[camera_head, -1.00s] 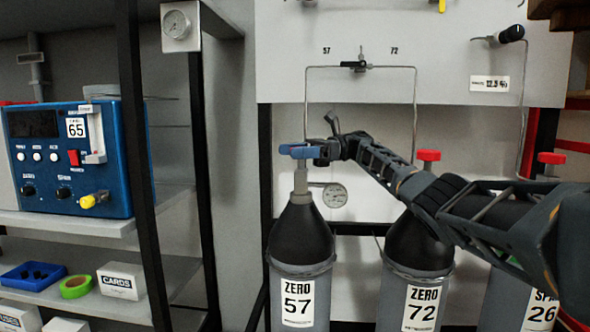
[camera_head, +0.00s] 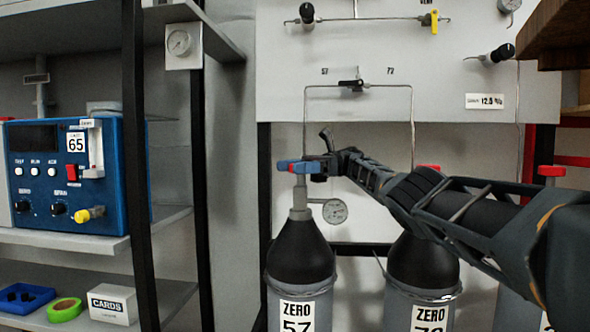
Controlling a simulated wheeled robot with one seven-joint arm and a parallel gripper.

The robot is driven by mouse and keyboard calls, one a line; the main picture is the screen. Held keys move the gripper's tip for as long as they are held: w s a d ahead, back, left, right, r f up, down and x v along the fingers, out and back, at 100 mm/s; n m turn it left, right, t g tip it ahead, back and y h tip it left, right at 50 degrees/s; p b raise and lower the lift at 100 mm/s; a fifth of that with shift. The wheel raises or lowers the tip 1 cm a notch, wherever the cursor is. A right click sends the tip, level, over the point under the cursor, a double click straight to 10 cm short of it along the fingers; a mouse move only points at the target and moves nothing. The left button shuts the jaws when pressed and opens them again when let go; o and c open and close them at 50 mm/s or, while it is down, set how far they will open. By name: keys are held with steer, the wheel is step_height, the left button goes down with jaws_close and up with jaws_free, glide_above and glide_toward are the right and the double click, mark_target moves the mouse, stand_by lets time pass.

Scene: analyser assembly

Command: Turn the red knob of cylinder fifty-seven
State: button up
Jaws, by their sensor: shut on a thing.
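Cylinder fifty-seven (camera_head: 300,255) stands upright in the middle, with a black shoulder and a white label reading ZERO 57, cut by the bottom edge. Its red knob (camera_head: 295,164) sits on top of the grey valve stem and is mostly hidden. My gripper (camera_head: 299,166), with blue fingers, is around the knob and shut on it. A little red shows between the fingers. My arm reaches in from the right, passing in front of cylinder seventy-two.
A round gauge (camera_head: 335,211) sticks out right of the valve. Cylinder seventy-two (camera_head: 422,262) stands to the right, its red knob (camera_head: 428,168) partly behind my arm. A pipe with a black lever (camera_head: 351,84) runs above. A blue analyser (camera_head: 70,175) is on the left shelf.

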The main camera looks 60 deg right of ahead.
steer(key=shift+w+a+r, duration=0.1)
steer(key=o, duration=0.7)
steer(key=shift+o, duration=1.3)
steer(key=m+t+p, duration=0.1)
steer(key=p, duration=0.2)
steer(key=shift+r+h, duration=0.2)
steer(key=shift+h, duration=0.2)
steer(key=shift+t+p, duration=0.5)
steer(key=shift+p, duration=0.1)
steer(key=m+t+h+p, duration=0.2)
steer(key=p, duration=0.3)
steer(key=shift+d, duration=0.2)
steer(key=m+t+h+p, duration=0.1)
steer(key=t+p, duration=0.1)
steer(key=p, duration=0.2)
steer(key=shift+w+d+m+h+p, duration=0.1)
steer(key=shift+w+m+h+p, duration=0.05)
steer(key=shift+m+h+p, duration=0.2)
steer(key=shift+m+t+h+p, duration=0.35)
steer(key=shift+h+p, duration=0.1)
steer(key=shift+p, duration=0.5)
